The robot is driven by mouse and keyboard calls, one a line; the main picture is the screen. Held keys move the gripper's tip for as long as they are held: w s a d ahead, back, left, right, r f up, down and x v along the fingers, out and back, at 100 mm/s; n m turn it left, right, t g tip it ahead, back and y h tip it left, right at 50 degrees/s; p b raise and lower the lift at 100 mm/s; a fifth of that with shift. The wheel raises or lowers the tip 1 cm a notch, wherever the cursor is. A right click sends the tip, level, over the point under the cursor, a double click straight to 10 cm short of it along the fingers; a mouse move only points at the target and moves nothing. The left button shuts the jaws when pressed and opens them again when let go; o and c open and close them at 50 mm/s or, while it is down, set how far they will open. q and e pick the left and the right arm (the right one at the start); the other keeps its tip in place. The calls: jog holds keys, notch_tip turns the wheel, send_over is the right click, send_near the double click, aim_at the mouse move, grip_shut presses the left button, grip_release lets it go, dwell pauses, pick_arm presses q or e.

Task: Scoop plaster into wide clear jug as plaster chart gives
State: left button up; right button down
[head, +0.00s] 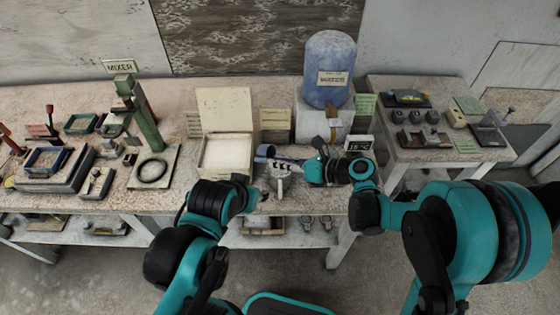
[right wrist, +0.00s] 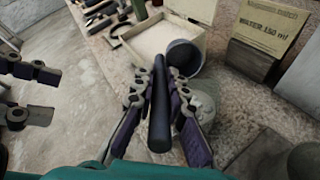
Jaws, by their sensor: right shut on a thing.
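My right gripper (head: 300,162) is shut on the dark handle of a scoop (right wrist: 160,105). The scoop's grey-blue round cup (head: 265,151) is beside the plaster bin (head: 228,178); in the right wrist view it overlaps the bin's near corner. I cannot tell whether the cup holds plaster. The bin is open, its lid raised, with pale powder inside. A clear rounded vessel (right wrist: 203,104), perhaps the wide jug, shows partly behind my right fingers. The chart card (right wrist: 265,35) reads "WATER 150 ml". My left gripper (right wrist: 32,90) has its fingers apart, empty, in front of the bench.
A blue water tank (head: 330,65) stands behind my right gripper, with a small "18 °C" display (head: 357,146) nearby. The mixer (head: 140,115) and moulds stand left. A side table (head: 435,156) with small blocks is right.

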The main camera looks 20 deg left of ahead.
jog(key=h+p, duration=0.1)
jog(key=r+p, duration=0.1)
jog(key=p, duration=0.1)
jog(key=shift+a+r+h, duration=0.3)
jog(key=shift+a+h, duration=0.1)
jog(key=shift+w+a+g+h+p, duration=0.15)
jog(key=shift+g+h+p, duration=0.15)
jog(key=shift+p, duration=0.15)
jog(key=r+h+p, duration=0.1)
jog(key=p, duration=0.1)
jog(key=a+r+h+p, duration=0.1)
jog(key=p, duration=0.2)
jog(key=a+r+h+p, duration=0.1)
jog(key=r+h+p, duration=0.1)
jog(key=shift+w+r+g, duration=0.1)
jog(key=shift+w+g, duration=0.15)
jog(key=shift+g, duration=0.15)
jog(key=shift+a+r+h+p, duration=0.5)
jog(key=shift+h+p, duration=0.3)
jog(key=shift+p, duration=0.2)
jog(key=r+h+p, duration=0.1)
jog(key=a+r+g+h+p, duration=0.1)
jog(key=h, duration=0.1)
jog(key=a+h+p, duration=0.1)
jog(key=h, duration=0.1)
jog(key=shift+w+a+r+g, duration=0.1)
jog(key=shift+w+r+g, duration=0.2)
jog(key=shift+w+r, duration=0.1)
